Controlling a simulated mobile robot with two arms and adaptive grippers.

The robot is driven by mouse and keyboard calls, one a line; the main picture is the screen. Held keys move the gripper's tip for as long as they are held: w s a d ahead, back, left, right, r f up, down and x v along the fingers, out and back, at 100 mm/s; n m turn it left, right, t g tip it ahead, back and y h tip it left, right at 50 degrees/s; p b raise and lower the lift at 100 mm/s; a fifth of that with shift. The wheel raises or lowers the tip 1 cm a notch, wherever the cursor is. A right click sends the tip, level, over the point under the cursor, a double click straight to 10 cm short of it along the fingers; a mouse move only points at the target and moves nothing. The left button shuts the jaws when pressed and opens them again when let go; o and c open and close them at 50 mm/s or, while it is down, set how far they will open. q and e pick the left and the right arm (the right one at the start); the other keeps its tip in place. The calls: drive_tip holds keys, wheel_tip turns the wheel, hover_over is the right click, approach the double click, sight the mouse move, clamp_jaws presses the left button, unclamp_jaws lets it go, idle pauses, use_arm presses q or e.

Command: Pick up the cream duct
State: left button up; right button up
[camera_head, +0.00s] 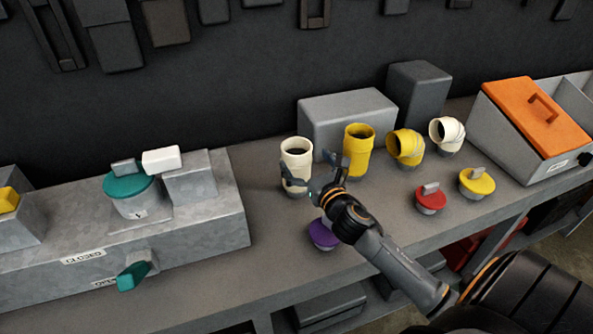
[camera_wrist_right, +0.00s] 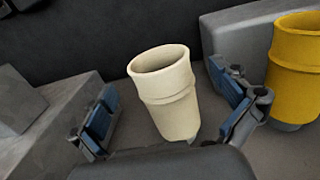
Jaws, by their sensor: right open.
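The cream duct (camera_head: 296,158) is a straight, upright, open-topped tube with a collar, standing on the grey bench. My right gripper (camera_head: 311,173) reaches it from the front right, with its fingers spread to either side of it. In the right wrist view the cream duct (camera_wrist_right: 172,95) stands between the two blue-padded fingers of the right gripper (camera_wrist_right: 168,112), with a gap visible on each side. A second cream piece, a bent elbow (camera_head: 446,134), stands further right. My left gripper is not in view.
A yellow straight duct (camera_head: 358,152) stands close to the right finger; it also shows in the wrist view (camera_wrist_right: 295,70). A grey block (camera_head: 345,112) is behind. A yellow elbow (camera_head: 405,146), red cap (camera_head: 430,200) and yellow cap (camera_head: 477,182) stand right. A purple cap (camera_head: 322,235) is under my arm.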

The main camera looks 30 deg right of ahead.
sight(291, 141)
drive_tip(key=shift+w+d+r+p, duration=0.1)
drive_tip(key=shift+w+p, duration=0.15)
drive_tip(key=shift+w, duration=0.35)
drive_tip(key=shift+w+d+r+p, duration=0.1)
drive_tip(key=shift+w+p, duration=0.15)
drive_tip(key=shift+w, duration=0.3)
drive_tip(key=shift+w+f, duration=0.2)
drive_tip(key=shift+w, duration=0.9)
drive_tip(key=shift+w+d, duration=0.1)
drive_tip(key=shift+w, duration=0.15)
drive_tip(key=shift+s, duration=0.1)
drive_tip(key=shift+c, duration=0.6)
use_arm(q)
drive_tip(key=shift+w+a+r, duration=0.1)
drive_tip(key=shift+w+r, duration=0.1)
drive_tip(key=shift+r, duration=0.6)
use_arm(e)
drive_tip(key=c, duration=1.7)
